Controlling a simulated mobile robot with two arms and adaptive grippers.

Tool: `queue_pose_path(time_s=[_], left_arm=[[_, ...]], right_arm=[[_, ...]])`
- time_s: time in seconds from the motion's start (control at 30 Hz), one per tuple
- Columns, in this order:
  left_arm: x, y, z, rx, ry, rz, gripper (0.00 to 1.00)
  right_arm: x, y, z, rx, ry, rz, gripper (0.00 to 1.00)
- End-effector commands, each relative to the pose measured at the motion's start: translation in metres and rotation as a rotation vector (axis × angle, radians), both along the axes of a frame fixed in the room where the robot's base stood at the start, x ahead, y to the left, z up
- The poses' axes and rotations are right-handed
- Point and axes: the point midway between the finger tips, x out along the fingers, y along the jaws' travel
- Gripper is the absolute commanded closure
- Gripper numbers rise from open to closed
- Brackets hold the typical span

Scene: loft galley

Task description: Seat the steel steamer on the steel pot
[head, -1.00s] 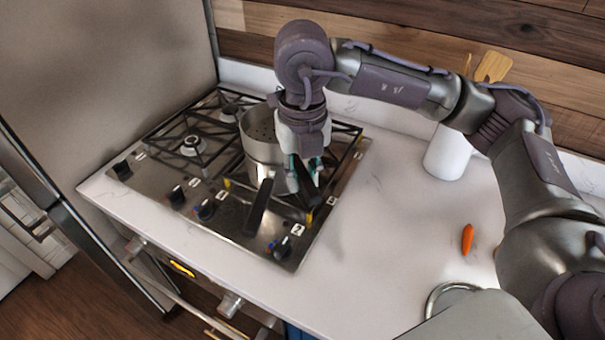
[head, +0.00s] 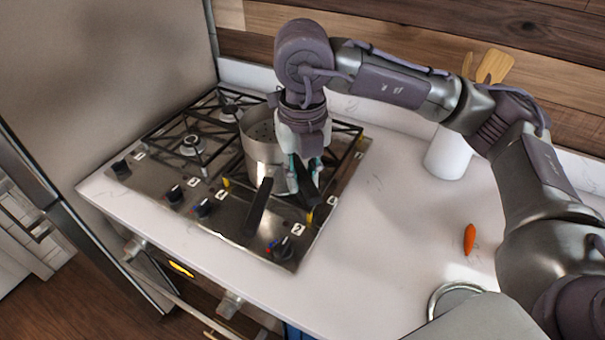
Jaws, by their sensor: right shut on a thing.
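The steel steamer (head: 262,140), with holes in its floor, sits upright in line with the steel pot (head: 265,180) on the front right burner. The two look stacked, but I cannot tell whether the steamer is fully down on the pot's rim. A black handle (head: 259,207) points toward the front of the stove. My right gripper (head: 303,180) is at the right side of the stack, pointing down, shut on the steamer's dark handle. The gripper hides part of the steamer's right side and the handle. My left gripper is out of view.
The gas stove (head: 150,165) has black grates and front knobs. A carrot (head: 469,239) and a round metal rim (head: 455,296) are near my right arm. A white crock (head: 448,153) with wooden utensils stands at the back.

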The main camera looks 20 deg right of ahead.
Motion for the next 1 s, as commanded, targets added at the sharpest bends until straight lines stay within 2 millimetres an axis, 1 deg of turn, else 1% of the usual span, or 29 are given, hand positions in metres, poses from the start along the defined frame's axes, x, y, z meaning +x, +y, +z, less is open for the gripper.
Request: queue_pose_path(time_s=[0.47, 1.0], left_arm=[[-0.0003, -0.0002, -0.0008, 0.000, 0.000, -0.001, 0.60], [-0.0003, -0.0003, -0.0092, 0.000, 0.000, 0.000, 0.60]], right_arm=[[0.0004, 0.0001, 0.0002, 0.001, -0.002, 0.000, 1.00], [0.0004, -0.0002, -0.0041, 0.000, -0.002, 0.000, 1.00]])
